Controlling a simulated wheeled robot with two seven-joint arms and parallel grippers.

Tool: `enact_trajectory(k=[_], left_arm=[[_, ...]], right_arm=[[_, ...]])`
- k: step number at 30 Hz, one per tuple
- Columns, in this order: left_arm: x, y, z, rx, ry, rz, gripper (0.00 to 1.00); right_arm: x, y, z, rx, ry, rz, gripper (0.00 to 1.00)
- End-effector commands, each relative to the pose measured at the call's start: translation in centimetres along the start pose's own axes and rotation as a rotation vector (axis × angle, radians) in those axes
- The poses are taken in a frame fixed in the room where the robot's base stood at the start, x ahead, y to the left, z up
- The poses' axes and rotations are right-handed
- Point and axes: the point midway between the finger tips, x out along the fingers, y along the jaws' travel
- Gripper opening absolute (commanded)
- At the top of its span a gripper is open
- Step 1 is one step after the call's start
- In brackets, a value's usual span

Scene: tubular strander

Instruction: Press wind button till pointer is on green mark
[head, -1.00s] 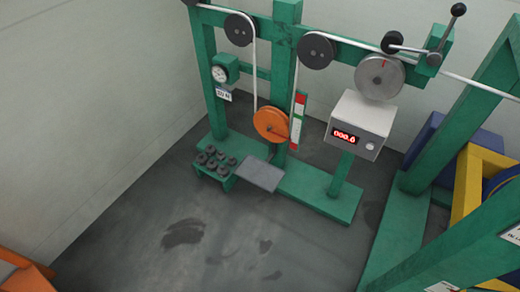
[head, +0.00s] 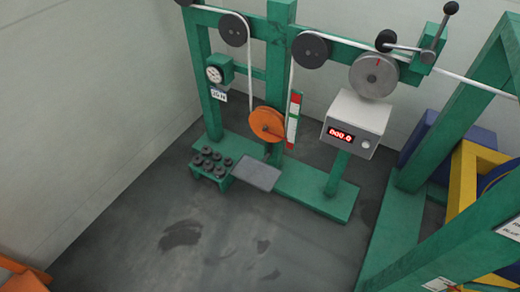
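The display box (head: 355,118) is pale grey, on a green post right of centre in the head view. Its red readout (head: 341,135) appears to show 000.0. A small round knob or button (head: 365,144) sits on its front face; I cannot read any label marking it as the wind button. An upright scale (head: 293,120) with red, white and green bands stands beside the orange pulley (head: 267,124), which hangs in the cable loop. A separate pointer is too small to make out, so its place against the green mark cannot be told. Neither gripper is in view.
A green frame (head: 280,60) carries dark pulleys, a grey wheel (head: 373,75), a crank lever (head: 440,35) and a dial gauge (head: 214,74). Black weights (head: 210,162) sit on a low green stand. A large green frame stands at right. Floor (head: 200,240) in front is open.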

Motion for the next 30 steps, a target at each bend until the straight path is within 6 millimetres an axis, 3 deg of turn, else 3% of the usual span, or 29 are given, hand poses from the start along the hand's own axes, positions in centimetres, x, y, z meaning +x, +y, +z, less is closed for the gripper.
enact_trajectory(k=[2,10,30], left_arm=[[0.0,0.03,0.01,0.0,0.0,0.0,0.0],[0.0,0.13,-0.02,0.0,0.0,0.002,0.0],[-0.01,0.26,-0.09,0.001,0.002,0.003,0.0]], right_arm=[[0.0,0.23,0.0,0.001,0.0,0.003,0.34],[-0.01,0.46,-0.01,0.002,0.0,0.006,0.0],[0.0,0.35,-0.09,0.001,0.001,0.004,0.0]])
